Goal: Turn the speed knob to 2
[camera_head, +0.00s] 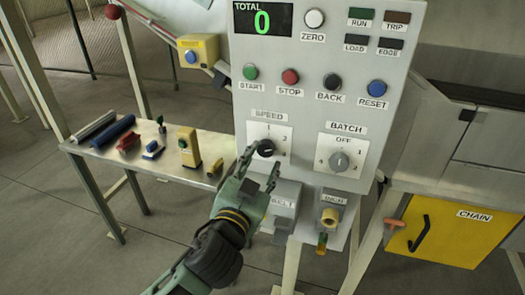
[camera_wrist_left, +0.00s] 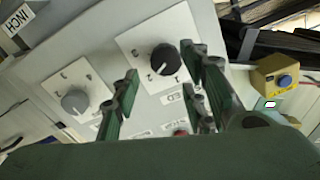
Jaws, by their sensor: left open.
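The black speed knob (camera_head: 265,148) sits on a white plate under the SPEED label on the grey panel. A light mark shows on its left side in the head view; the exact setting is too small to read. My left gripper (camera_head: 262,166) is open in front of the plate, its fingertips close to the knob. In the left wrist view the speed knob (camera_wrist_left: 165,58) shows between the two fingers of the left gripper (camera_wrist_left: 160,82), nearer the right finger. I cannot tell whether either finger touches it. My right gripper is not in view.
The grey BATCH knob (camera_head: 339,161) is to the right on its own plate. Above are START (camera_head: 250,72), STOP (camera_head: 290,76), BACK and RESET buttons. The grey BELT box (camera_head: 287,198) and the INCH control (camera_head: 330,216) are below. A side table with tools stands at left.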

